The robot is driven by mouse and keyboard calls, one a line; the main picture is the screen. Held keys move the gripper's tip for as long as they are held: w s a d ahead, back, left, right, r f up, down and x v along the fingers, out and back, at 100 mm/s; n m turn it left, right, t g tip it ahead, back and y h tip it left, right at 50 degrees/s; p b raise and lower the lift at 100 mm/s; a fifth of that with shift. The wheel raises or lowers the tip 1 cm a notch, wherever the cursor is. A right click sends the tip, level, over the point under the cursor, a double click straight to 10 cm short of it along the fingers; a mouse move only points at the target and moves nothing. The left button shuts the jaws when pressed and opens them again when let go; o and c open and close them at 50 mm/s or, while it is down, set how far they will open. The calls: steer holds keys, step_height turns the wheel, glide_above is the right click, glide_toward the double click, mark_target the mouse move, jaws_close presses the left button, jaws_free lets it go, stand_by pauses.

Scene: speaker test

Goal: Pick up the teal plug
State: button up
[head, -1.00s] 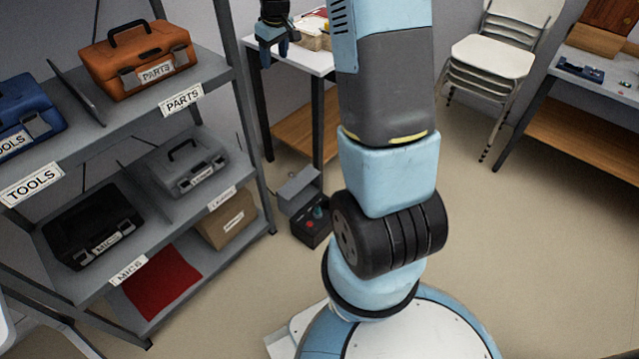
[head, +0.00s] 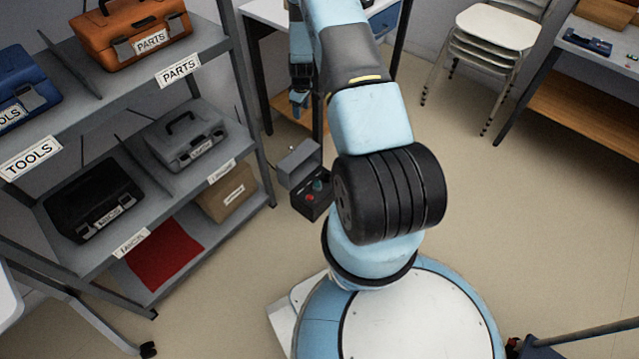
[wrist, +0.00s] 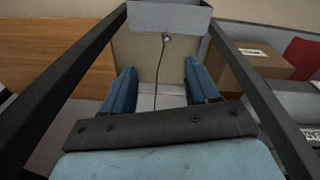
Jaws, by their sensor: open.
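The teal plug (head: 318,186) is small and stands in a dark open case (head: 311,206) on the floor, beside a red plug (head: 309,197). The case's grey lid (head: 300,163) is raised at its back. My gripper (head: 299,112) points down, above and behind the case, in front of the table's side, apart from the plug. In the wrist view its two blue fingers (wrist: 160,92) are spread with nothing between them. A grey panel with a thin cable shows beyond them. I cannot make out the teal plug there.
A grey shelf unit (head: 150,262) with toolboxes and a cardboard box (head: 226,192) stands left of the case. Stacked white chairs (head: 492,35) stand back right.

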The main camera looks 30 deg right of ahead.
steer(key=s+d+f, duration=0.1)
steer(key=s+f, duration=0.1)
steer(key=f, duration=0.4)
steer(key=s+d+f, duration=0.1)
steer(key=s+f, duration=0.1)
steer(key=f, duration=0.5)
steer(key=n+g, duration=0.1)
steer(key=n, duration=0.1)
glide_above(317, 180)
step_height(317, 180, down, 13)
steer(key=f, duration=0.8)
steer(key=shift+s+d, duration=0.15)
steer(key=shift+d, duration=0.05)
steer(key=shift+a+f, duration=0.15)
steer(key=shift+f, duration=1.2)
steer(key=shift+a+f, duration=0.1)
steer(key=shift+f, duration=1.25)
jaws_close()
